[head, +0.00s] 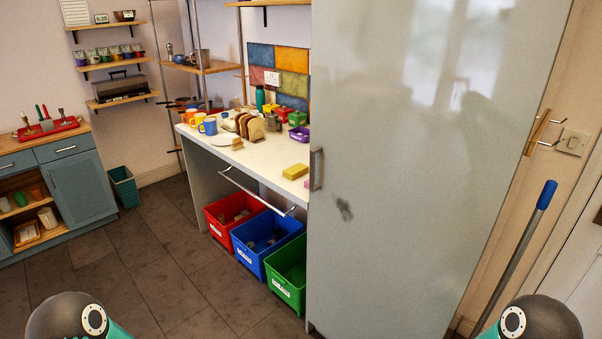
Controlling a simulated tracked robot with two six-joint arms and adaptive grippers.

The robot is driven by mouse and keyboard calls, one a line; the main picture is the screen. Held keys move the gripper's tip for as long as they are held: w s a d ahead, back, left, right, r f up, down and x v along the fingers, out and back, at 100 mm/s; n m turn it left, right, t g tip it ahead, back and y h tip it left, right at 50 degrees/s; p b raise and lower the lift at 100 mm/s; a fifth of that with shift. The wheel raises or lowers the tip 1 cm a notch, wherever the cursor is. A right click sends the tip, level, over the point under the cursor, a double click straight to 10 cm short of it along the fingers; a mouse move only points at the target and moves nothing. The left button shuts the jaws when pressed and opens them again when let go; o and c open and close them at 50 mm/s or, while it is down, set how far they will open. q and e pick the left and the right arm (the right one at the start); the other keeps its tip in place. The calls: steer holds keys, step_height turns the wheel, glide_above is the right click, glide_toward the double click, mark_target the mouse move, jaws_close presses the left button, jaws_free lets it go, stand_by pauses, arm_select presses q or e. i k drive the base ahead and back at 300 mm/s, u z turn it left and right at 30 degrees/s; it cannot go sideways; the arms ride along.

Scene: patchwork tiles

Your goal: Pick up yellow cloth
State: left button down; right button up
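A small yellow block-shaped item (295,171) lies flat near the front edge of the white counter (262,160), just left of the tall grey door. It could be a folded cloth or a sponge; I cannot tell which at this size. No other yellow cloth shows clearly. Only rounded parts of my two arms show at the bottom left and bottom right corners. Both of my grippers are out of view.
A tall grey door (410,150) hides the counter's right end. Red (222,229), blue (250,258) and green (283,290) bins stand under the counter, below a front rail (252,190). Mugs and a toast rack (250,127) stand farther back. The tiled floor (160,265) at left is clear.

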mark_target(296, 171)
steer(key=u, duration=0.1)
steer(key=i, duration=1)
steer(key=z, duration=0.1)
